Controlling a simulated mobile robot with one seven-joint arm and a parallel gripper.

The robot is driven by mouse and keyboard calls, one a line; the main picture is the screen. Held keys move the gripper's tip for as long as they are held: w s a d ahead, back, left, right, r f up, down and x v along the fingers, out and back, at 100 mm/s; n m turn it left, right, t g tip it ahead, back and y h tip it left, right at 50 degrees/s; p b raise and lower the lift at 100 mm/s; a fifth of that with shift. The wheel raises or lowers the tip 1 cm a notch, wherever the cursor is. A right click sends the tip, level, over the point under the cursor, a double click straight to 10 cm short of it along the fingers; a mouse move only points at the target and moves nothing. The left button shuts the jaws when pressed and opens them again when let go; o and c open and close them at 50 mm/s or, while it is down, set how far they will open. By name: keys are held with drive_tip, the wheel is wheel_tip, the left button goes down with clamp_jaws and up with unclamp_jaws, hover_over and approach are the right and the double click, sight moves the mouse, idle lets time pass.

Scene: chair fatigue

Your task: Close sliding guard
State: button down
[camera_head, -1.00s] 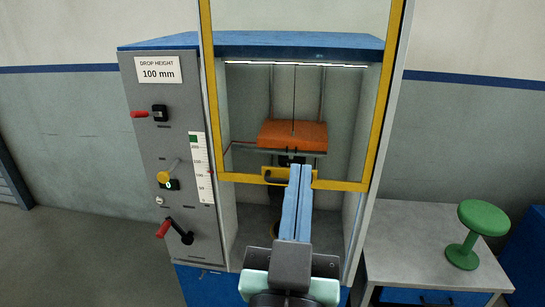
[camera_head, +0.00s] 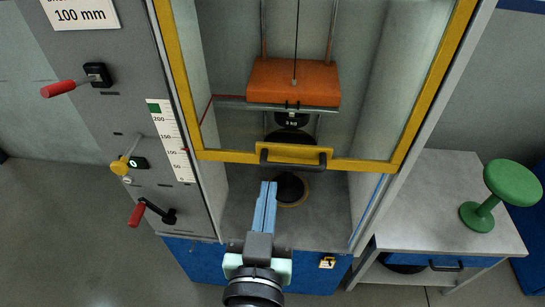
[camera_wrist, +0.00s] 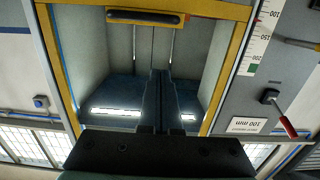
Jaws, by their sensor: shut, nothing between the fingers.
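The sliding guard (camera_head: 200,155) is a clear panel in a yellow frame on the machine's front. It is raised, leaving the lower part of the cabinet opening uncovered. Its black handle (camera_head: 293,165) is on the bottom bar and also shows at the top of the upside-down wrist view (camera_wrist: 145,17). My gripper (camera_head: 266,184) has its blue fingers together, with nothing between them. In the head view the tips appear just below the handle's left end, apart from it. The fingers also show in the wrist view (camera_wrist: 160,74). Their depth from the handle is hard to judge.
Inside the cabinet are an orange block (camera_head: 293,82) and a black weight (camera_head: 292,119). A green stool model (camera_head: 512,185) stands on the grey table (camera_head: 430,200) at right.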

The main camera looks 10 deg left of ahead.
drive_tip(key=p, duration=0.2)
hover_over(274, 165)
drive_tip(key=s, duration=0.3)
drive_tip(key=f, duration=0.3)
drive_tip(key=shift+w+d, duration=0.1)
drive_tip(key=shift+w, duration=0.1)
drive_tip(key=shift+w+f, duration=0.1)
drive_tip(key=shift+f, duration=0.65)
wheel_tip(274, 165, down, 44)
drive_tip(key=b, duration=4)
drive_tip(key=shift+r, duration=0.1)
